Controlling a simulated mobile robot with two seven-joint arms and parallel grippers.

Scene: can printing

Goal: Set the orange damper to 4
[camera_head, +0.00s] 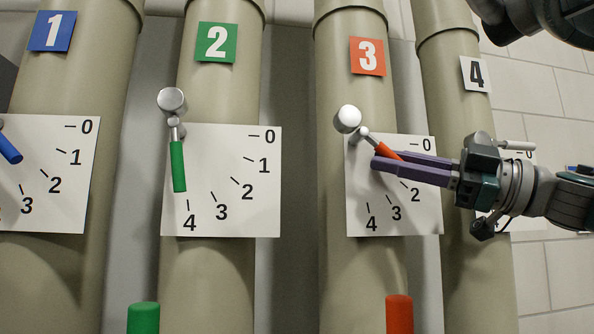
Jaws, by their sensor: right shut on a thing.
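The orange damper lever (388,151) is on the pipe with the orange "3" label (367,56). It slants down to the right from its metal pivot over a white dial (360,214). My right gripper (387,161) comes in from the right and is shut on the lever, its purple fingers on either side of the end. The lever points roughly between 1 and 2; the 1 mark is hidden behind the fingers. Marks 0, 2, 3 and 4 show, with 4 at the lower left of the dial. My left gripper is not in view.
The green lever (178,167) on pipe 2 points down near 4. A blue lever (9,147) is at the left edge. Pipe 4 (450,90) stands behind my right arm. An orange cylinder (399,314) and a green cylinder (143,318) stand at the bottom.

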